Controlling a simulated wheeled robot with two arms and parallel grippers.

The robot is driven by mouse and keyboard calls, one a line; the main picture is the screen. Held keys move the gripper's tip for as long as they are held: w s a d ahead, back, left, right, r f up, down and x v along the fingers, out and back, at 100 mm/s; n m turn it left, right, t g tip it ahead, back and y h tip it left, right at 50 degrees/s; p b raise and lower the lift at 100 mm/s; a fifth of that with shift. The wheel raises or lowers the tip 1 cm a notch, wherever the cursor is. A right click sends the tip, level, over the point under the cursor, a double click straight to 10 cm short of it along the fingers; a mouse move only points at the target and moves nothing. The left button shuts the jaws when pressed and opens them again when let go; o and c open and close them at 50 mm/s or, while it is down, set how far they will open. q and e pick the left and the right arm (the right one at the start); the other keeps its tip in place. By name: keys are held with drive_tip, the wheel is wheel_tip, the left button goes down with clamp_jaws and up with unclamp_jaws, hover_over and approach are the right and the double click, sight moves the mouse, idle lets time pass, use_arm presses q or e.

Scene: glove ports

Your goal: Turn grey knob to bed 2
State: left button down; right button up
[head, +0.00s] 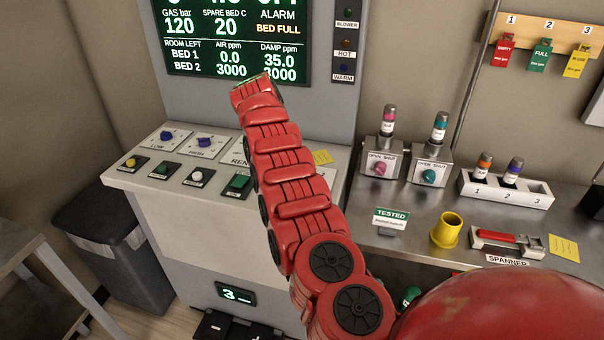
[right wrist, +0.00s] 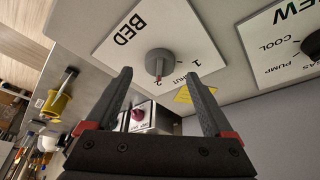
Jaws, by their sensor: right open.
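The grey knob (right wrist: 160,62) sits on a white plate marked BED (right wrist: 125,40) in the right wrist view. Its pointer has a red tip close beside the 2 mark; the 1 and SHUT marks lie to the right. My right gripper (right wrist: 160,74) is open, with one finger on each side in front of the knob. I cannot tell whether either finger touches it. In the head view my red right arm hides the knob and its plate, and the gripper itself is out of sight. My left gripper is in neither view.
The console (head: 130,180) bears blue knobs (head: 205,142) and several buttons left of my arm. A screen (head: 235,40) above shows BED FULL. The right bench holds two valve boxes (head: 432,172), a yellow cup (head: 447,230) and a spanner tray (head: 507,243).

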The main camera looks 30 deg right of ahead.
drive_tip(key=p+v, duration=0.8)
drive_tip(key=v, duration=0.5)
drive_tip(key=shift+a+r, duration=0.15)
drive_tip(key=shift+r, duration=0.2)
drive_tip(key=shift+f, duration=0.1)
